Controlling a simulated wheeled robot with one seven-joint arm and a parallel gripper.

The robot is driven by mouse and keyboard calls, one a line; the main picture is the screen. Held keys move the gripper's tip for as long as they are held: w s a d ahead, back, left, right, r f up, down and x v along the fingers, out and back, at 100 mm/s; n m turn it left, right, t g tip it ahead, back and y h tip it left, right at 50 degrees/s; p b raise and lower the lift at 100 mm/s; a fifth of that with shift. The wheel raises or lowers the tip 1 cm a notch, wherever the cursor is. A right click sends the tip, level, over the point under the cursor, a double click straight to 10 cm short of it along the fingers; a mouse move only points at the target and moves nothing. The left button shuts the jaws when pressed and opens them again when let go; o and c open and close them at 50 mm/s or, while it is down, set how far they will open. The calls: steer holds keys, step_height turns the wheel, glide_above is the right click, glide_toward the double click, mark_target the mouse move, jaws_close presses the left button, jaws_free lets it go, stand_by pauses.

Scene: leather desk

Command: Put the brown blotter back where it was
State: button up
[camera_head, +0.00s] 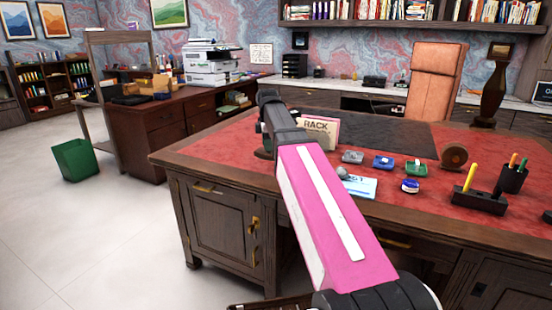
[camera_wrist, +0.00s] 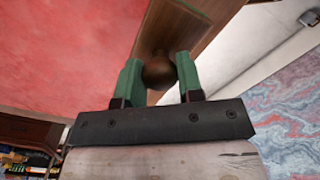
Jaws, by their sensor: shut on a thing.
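The brown blotter shows in the wrist view as a round brown knob (camera_wrist: 159,73) between the two green fingers of my gripper (camera_wrist: 160,80). My gripper is shut on this knob.
A box marked RACK (camera_head: 320,133) stands just right of my gripper. Several small coloured items, a blue-white card (camera_head: 358,187), a round brown object (camera_head: 454,156), a pen tray (camera_head: 480,201) and a pen cup (camera_head: 513,179) lie farther right. A dark mat (camera_head: 390,137) lies behind.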

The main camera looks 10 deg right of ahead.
steer(key=shift+w+d+f, duration=0.45)
steer(key=shift+d+f, duration=0.25)
steer(key=shift+f, duration=0.45)
steer(key=shift+w+d+f, duration=0.45)
steer(key=shift+d+f, duration=0.25)
steer(key=shift+f, duration=0.45)
steer(key=shift+w+d+f, duration=0.45)
steer(key=shift+d+f, duration=0.25)
steer(key=shift+f, duration=0.45)
steer(key=shift+f, duration=0.15)
steer(key=o, duration=0.8)
steer(key=shift+o, duration=0.2)
step_height(320, 180, up, 12)
steer(key=shift+r, duration=0.2)
